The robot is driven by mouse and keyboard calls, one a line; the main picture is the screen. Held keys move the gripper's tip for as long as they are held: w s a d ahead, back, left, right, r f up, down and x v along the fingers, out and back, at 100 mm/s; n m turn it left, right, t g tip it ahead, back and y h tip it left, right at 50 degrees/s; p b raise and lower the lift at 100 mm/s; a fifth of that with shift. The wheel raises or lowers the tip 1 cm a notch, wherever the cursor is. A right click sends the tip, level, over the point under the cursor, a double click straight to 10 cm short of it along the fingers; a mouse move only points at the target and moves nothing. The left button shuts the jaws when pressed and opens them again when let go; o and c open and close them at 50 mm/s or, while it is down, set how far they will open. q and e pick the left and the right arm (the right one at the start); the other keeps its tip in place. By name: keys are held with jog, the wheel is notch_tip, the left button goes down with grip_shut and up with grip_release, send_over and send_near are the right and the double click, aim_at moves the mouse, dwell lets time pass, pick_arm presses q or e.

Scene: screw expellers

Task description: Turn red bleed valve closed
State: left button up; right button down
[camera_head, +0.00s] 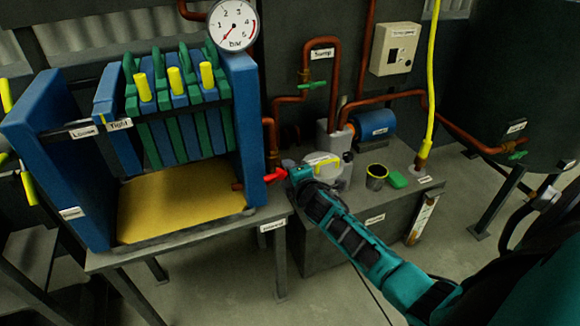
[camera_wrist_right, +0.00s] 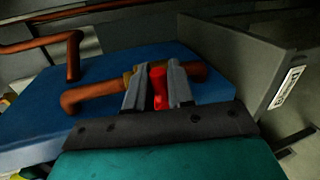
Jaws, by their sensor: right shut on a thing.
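The red bleed valve handle (camera_head: 277,175) shows in the head view at the right side of the blue press frame, on a short copper pipe. In the right wrist view the red handle (camera_wrist_right: 158,86) stands between the two grey fingers of my right gripper (camera_wrist_right: 155,85), on a brass fitting of the copper pipe (camera_wrist_right: 100,95). My right gripper (camera_head: 287,173) is shut on the handle; its fingers are hard to make out in the head view. The fingers hide part of the valve body. My left gripper is not in view.
The blue press frame (camera_head: 243,120) with green and blue plates stands on a grey table at left. A grey cabinet (camera_head: 345,215) carries a pump, a yellow-handled lid, a dark bucket (camera_head: 376,177) and a green block. A pressure gauge (camera_head: 233,24) is above.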

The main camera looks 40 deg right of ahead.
jog(key=shift+f+m, duration=0.15)
jog(key=shift+m, duration=0.25)
dwell(0.3)
jog(key=c, duration=1.1)
grip_release()
jog(key=p+v, duration=0.2)
jog(key=v, duration=1.1)
jog(key=shift+d, duration=0.15)
jog(key=shift+f, duration=0.1)
